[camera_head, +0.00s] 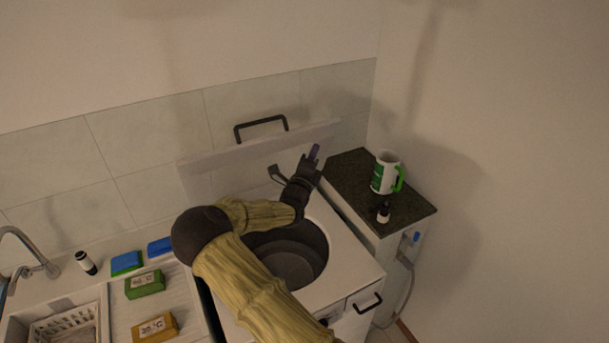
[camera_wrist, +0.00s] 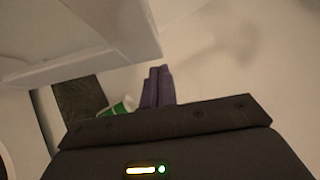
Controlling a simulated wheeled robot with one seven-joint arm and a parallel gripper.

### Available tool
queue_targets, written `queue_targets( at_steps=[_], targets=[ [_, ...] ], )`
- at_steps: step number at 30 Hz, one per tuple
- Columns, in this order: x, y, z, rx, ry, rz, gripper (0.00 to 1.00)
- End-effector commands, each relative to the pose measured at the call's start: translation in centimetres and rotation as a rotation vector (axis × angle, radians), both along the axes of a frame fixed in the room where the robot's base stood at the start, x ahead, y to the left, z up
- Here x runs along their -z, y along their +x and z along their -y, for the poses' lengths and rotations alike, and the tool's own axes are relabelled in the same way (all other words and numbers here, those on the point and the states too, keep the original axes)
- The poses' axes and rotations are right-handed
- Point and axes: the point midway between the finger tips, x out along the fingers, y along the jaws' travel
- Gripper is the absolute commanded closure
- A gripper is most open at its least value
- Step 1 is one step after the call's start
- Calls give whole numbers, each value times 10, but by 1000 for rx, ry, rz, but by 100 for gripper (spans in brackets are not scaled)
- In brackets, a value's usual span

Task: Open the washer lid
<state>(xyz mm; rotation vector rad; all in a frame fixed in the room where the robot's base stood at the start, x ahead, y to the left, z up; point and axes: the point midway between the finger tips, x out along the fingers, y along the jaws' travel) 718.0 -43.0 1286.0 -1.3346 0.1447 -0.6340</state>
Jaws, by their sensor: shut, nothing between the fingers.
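The washer (camera_head: 345,255) is a white top-loading box with a round dark drum opening (camera_head: 290,265) showing. Its white lid (camera_head: 225,165) stands raised, leaning near the tiled wall, with a black handle (camera_head: 262,124) at its top edge. My gripper (camera_head: 314,152) is in front of the lid's right part, with its purple fingers pointing up. In the wrist view, my gripper's fingers (camera_wrist: 157,86) are together with nothing between them. A white panel edge, likely the lid (camera_wrist: 85,45), fills the upper left there. My arm hides part of the drum opening.
A dark-topped cabinet (camera_head: 350,180) stands right of the washer, holding a white and green mug (camera_head: 386,174) and a small dark bottle (camera_head: 383,212). Left are a sink faucet (camera_head: 35,262), a white basket (camera_head: 68,328) and several colored boxes. The right wall is bare.

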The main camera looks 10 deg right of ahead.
Motion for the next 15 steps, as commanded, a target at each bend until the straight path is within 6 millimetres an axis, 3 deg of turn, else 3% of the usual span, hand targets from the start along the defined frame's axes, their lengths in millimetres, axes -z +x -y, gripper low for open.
queue_targets(
  at_steps=[1, 9, 15],
  targets=[
    [9, -9, -5, 1, 1, -1, 100],
    [22, -51, -33, -3, 1, 0, 100],
    [23, -67, -44, -5, 1, 0, 100]
  ],
)
